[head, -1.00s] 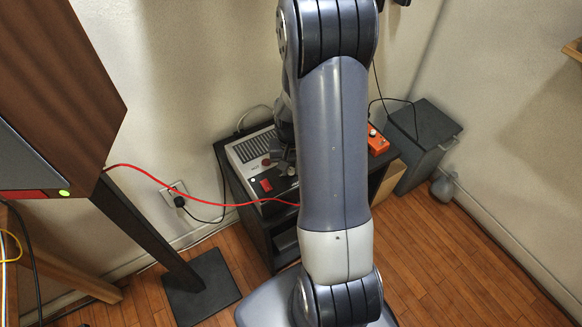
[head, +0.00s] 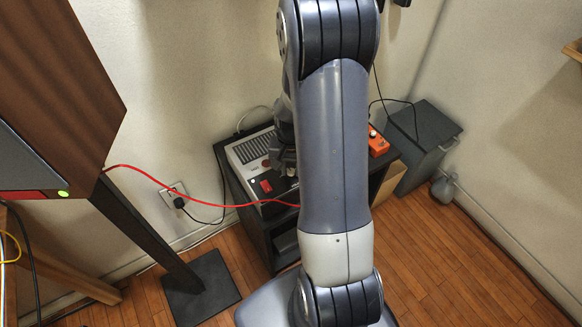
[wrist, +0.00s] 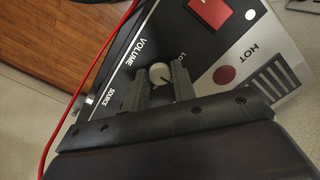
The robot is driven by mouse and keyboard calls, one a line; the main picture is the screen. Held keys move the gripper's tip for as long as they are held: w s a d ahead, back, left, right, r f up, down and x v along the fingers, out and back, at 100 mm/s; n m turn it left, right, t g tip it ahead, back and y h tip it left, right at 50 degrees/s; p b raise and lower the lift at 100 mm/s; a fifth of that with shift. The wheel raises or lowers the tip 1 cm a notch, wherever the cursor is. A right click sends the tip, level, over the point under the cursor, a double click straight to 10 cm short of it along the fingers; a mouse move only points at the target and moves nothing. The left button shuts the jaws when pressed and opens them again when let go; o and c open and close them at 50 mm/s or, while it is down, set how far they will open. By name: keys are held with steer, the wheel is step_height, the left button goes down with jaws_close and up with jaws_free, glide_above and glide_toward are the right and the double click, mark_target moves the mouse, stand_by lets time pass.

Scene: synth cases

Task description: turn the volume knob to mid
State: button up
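The volume knob (wrist: 160,74) is a small pale round knob with a dark pointer line, set in the black panel strip beside the word VOLUME in the wrist view. A label starting "LO" is partly hidden near it. My gripper (wrist: 160,87) has its two dark fingers apart, one on each side of the knob. I cannot tell whether either finger touches it. In the head view my gripper (head: 284,160) is over the amplifier-like unit (head: 240,155), and the knob is hidden there behind my arm.
A red switch (wrist: 208,13) and a dark red round button (wrist: 224,75) sit near the knob, with a small metal toggle (wrist: 90,100) by SOURCE. A red cable (head: 215,203) crosses the unit's front. An orange box (head: 377,144) stands on the black stand's right side.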

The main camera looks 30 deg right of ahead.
mark_target(291, 171)
steer(key=o, duration=0.4)
step_height(291, 171, up, 11)
steer(key=shift+f+p, duration=0.1)
steer(key=shift+p, duration=0.6)
step_height(291, 171, down, 11)
steer(key=shift+r+b, duration=0.1)
steer(key=shift+b, duration=0.6)
